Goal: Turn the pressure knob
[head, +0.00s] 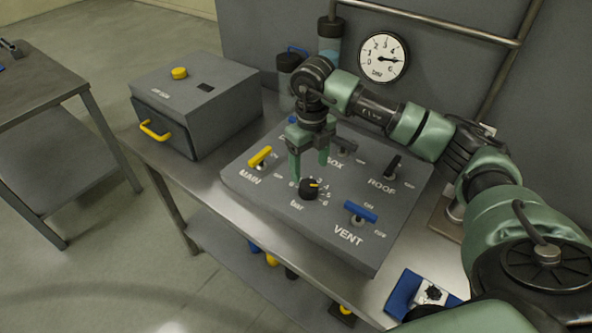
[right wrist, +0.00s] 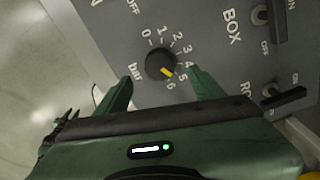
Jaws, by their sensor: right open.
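The black pressure knob (head: 309,188) with a yellow pointer sits on the grey panel (head: 240,185), ringed by a scale marked 0 to 6 and labelled bar. In the right wrist view the knob (right wrist: 158,62) shows its pointer toward the 6 end. My right gripper (head: 309,168) is open, pointing down over the panel. Its fingertips (right wrist: 163,85) are spread on either side of the knob, with a visible gap from it. Whether they are level with it I cannot tell. My left gripper is not in view.
Around the knob are the yellow MAIN lever (head: 260,157), blue VENT lever (head: 360,212) and dark ROOF lever (head: 393,167). A grey box (head: 205,105) with a yellow handle stands at left. A blue-and-white item (head: 425,292) lies near the front right. Pipes run behind.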

